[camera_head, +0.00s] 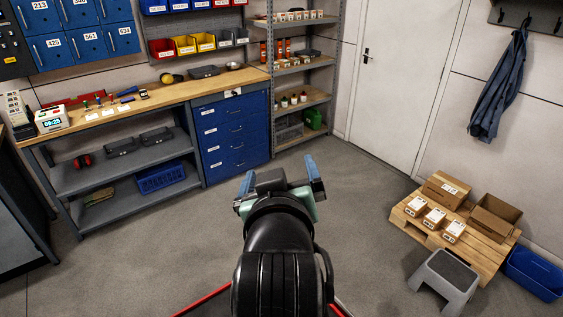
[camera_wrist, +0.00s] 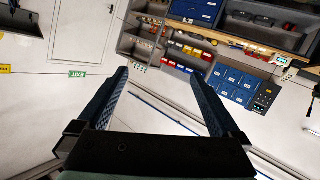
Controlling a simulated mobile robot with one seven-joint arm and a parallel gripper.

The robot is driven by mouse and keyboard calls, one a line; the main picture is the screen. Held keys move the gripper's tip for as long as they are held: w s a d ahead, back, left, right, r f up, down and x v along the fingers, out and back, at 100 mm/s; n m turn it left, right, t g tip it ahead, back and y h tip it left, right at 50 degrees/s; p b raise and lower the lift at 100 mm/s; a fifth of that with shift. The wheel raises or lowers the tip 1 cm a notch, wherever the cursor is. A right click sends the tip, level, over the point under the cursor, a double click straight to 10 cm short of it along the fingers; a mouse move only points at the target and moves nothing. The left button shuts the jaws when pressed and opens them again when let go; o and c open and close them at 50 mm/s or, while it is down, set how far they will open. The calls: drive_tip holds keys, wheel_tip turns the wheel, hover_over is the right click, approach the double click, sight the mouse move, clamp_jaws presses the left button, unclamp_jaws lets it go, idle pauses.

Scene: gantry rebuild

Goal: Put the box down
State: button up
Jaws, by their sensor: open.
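My gripper (camera_head: 280,178) is open and empty, held over bare floor in the middle of the room. In the wrist view its two blue fingers (camera_wrist: 160,95) stand wide apart with nothing between them. Several small white-labelled boxes (camera_head: 434,217) stand on a wooden pallet (camera_head: 412,228) at the right. A larger closed cardboard box (camera_head: 446,190) and an open cardboard box (camera_head: 495,215) are also on the pallet. I cannot tell which box the task means. My gripper is well apart from all of them.
A grey step stool (camera_head: 445,280) stands in front of the pallet, and a blue bin (camera_head: 533,274) is right of it. A workbench (camera_head: 170,98) with tools and blue drawers (camera_head: 232,135) lines the back left. Shelves (camera_head: 303,100) stand beside the door (camera_head: 390,90). The middle floor is clear.

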drive_tip(key=s+r+m+t, duration=0.1)
drive_tip(key=s+r+t, duration=0.3)
drive_tip(key=r, duration=0.6)
drive_tip(key=s+r+m+t, duration=0.1)
drive_tip(key=s+r+t, duration=0.3)
drive_tip(key=r, duration=0.6)
drive_tip(key=s+r+m+t, duration=0.1)
drive_tip(key=s+r+t, duration=0.3)
drive_tip(key=r, duration=0.6)
drive_tip(key=shift+s+r, duration=0.35)
drive_tip(key=shift+s, duration=0.85)
